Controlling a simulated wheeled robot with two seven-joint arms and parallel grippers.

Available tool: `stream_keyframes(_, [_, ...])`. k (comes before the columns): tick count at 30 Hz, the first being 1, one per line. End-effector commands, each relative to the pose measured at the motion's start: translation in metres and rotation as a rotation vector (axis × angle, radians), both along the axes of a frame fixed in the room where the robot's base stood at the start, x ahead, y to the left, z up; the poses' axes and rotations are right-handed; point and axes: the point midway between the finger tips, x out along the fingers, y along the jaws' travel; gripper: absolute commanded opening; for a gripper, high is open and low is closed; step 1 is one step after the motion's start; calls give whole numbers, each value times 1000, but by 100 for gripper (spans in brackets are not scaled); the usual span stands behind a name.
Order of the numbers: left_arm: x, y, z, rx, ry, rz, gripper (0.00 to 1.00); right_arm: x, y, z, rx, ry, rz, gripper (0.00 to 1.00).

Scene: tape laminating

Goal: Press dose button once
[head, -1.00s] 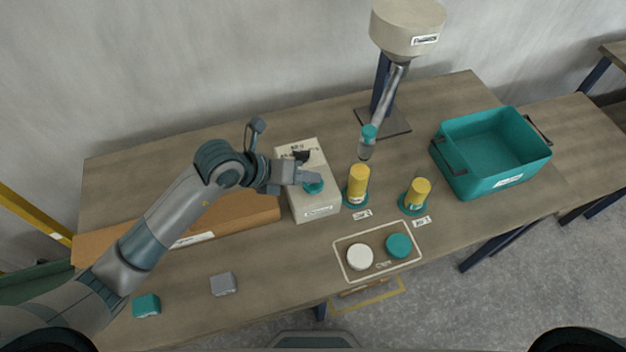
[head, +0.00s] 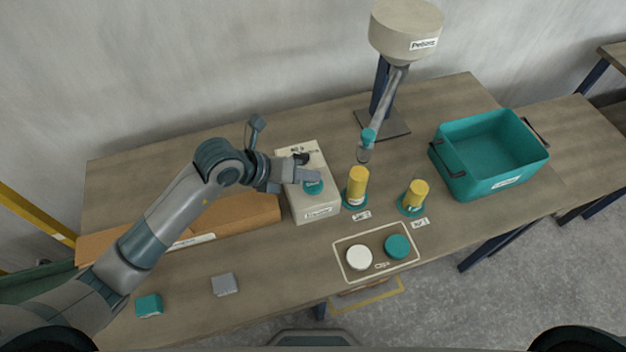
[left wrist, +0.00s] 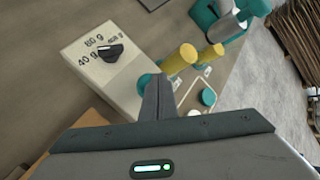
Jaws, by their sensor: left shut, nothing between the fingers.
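The dose button is a round teal button (head: 313,187) on the front part of the top of a white control box (head: 318,213). It also shows in the left wrist view (left wrist: 144,82), partly hidden behind the fingers. A black dial (head: 301,158) sits farther back on the box; in the left wrist view the dial (left wrist: 111,52) has gram marks around it. My left gripper (head: 312,175) is shut and empty, its fingertips just over the far side of the button. I cannot tell whether they touch it. My right gripper is not in view.
A pellet hopper (head: 404,32) with a teal-tipped spout (head: 368,137) stands behind. Two yellow cylinders (head: 357,182) (head: 417,194) stand on teal discs right of the box. A teal bin (head: 470,186) is at right, caps (head: 359,257) in front, a brown carton (head: 236,211) at left.

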Motion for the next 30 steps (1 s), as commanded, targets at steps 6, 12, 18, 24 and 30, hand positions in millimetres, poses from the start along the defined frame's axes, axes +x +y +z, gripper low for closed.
stream_keyframes(6, [0,0,0,0,-1,1,0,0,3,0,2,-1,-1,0])
stream_keyframes(12, [0,0,4,-1,-1,0,0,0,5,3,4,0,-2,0])
stream_keyframes(18, [0,0,20,-2,-1,1,0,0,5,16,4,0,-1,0])
stream_keyframes(24, [0,0,37,-1,-1,-1,0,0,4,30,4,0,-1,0])
stream_keyframes(30, [0,0,50,0,-1,0,0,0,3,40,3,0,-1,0])
